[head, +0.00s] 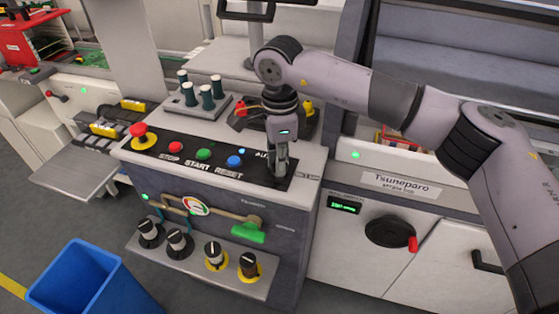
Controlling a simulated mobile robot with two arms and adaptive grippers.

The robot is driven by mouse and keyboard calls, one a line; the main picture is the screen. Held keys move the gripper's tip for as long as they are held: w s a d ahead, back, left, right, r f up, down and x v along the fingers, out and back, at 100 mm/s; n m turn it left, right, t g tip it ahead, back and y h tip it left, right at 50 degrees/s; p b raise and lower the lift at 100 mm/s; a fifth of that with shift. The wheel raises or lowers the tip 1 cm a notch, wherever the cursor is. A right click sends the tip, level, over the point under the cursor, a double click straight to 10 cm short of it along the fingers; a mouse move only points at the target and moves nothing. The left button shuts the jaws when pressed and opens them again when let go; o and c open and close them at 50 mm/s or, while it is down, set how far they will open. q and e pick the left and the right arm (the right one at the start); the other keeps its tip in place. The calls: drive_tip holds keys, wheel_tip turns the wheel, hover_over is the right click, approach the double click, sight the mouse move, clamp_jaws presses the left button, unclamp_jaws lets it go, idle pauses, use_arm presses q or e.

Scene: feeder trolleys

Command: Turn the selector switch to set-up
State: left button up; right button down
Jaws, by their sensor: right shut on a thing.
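My right gripper (279,172) comes down on the right end of the black button panel (237,169). Its fingers are shut on the selector switch, which they and the gripper body hide, so I cannot tell which way its knob points. Part of a white label shows just left of the fingers. On the same panel are a red stop button (176,146), a green start button (203,154) and a blue reset button (234,162). My left gripper is not in view.
A red mushroom button (139,130) stands at the panel's left end. Dark green pegs (207,97) stand behind the panel. A green-handled valve (249,233) and several knobs (214,250) are below. A blue bin (88,281) stands on the floor.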

idle(0.3)
drive_tip(key=c, duration=1.7)
unclamp_jaws()
wheel_tip(320, 180, up, 12)
drive_tip(key=shift+r, duration=0.1)
